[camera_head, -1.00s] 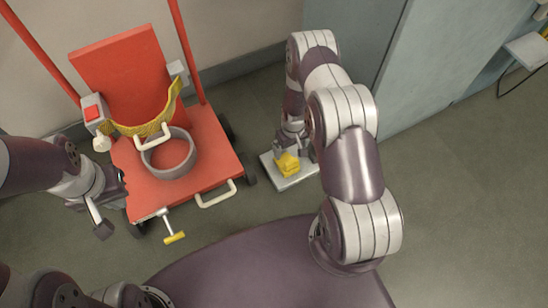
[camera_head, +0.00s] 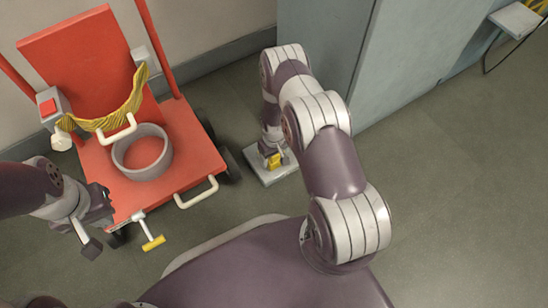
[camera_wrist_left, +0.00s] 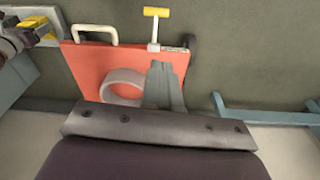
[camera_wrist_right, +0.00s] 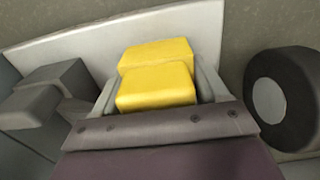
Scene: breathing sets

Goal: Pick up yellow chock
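The yellow chock (camera_head: 274,160) sits on a pale flat plate (camera_head: 262,174) on the floor, right of the red cart. In the right wrist view the chock (camera_wrist_right: 157,78) is close up as a stepped yellow block. My right gripper (camera_head: 271,150) is down over it, largely hidden by its own arm in the head view. Its fingers (camera_wrist_right: 160,85) are apart, one on each side of the chock, with narrow gaps; firm contact cannot be seen. My left gripper (camera_head: 104,214) is over the red cart's front left, its fingers (camera_wrist_left: 164,75) together and empty.
The red cart (camera_head: 195,150) carries a grey ring (camera_head: 142,165), a yellow strap (camera_head: 110,120) and a yellow-tipped handle (camera_head: 153,243). A dark wheel (camera_wrist_right: 283,97) is close to my right gripper. A blue-grey cabinet (camera_head: 325,60) stands behind; floor at right is clear.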

